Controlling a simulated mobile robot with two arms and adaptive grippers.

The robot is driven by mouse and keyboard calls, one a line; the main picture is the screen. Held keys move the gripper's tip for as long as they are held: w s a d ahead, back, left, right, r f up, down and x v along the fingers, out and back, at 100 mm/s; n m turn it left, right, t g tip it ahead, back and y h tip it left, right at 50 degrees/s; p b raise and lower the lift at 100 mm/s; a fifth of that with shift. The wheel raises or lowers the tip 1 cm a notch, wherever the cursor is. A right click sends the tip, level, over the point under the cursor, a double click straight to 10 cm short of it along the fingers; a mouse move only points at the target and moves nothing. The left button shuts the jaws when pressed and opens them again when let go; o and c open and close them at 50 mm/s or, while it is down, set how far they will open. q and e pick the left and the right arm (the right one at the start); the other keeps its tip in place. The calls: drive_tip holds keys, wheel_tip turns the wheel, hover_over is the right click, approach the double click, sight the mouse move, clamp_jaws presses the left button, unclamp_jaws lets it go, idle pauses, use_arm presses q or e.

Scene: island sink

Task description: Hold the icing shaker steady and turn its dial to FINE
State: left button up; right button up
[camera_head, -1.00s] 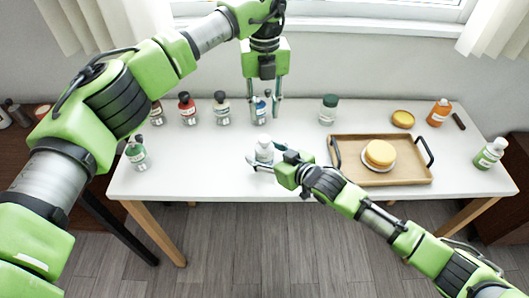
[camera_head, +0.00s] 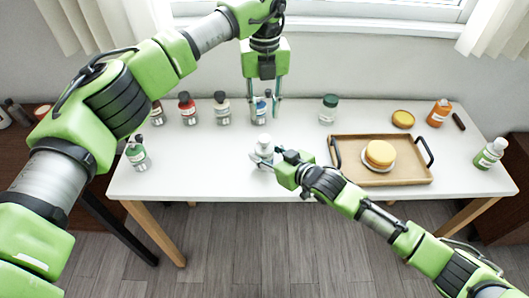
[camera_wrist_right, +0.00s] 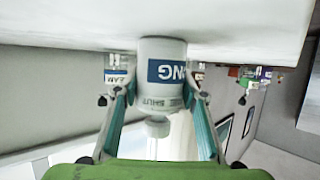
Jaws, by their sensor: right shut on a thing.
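The icing shaker (camera_head: 264,147) is a white, upright bottle near the table's front edge, left of the tray. In the right wrist view it appears upside down (camera_wrist_right: 163,75), with a blue label ending in "NG" and a band reading "SHUT" near its knobbed top. My right gripper (camera_head: 262,157) is shut around the shaker, a finger on each side near the "SHUT" band. The shaker's far side is hidden.
Several bottles stand along the back, including a red one (camera_head: 187,110) and a green-capped one (camera_head: 328,109). A green bottle (camera_head: 138,157) stands at left. A wooden tray (camera_head: 405,179) with a yellow cake (camera_head: 380,152) lies at right. The table (camera_head: 210,165) is clear left of the shaker.

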use_arm(q)
drive_tip(key=o, duration=0.4)
drive_tip(key=m+t, duration=0.4)
drive_tip(key=m, duration=3.1)
approach(265, 138)
drive_tip(key=shift+m+y, duration=0.3)
drive_tip(key=shift+m, duration=0.1)
drive_tip(key=x, duration=0.8)
drive_tip(key=shift+d+f, duration=0.2)
drive_tip(key=shift+f, duration=0.1)
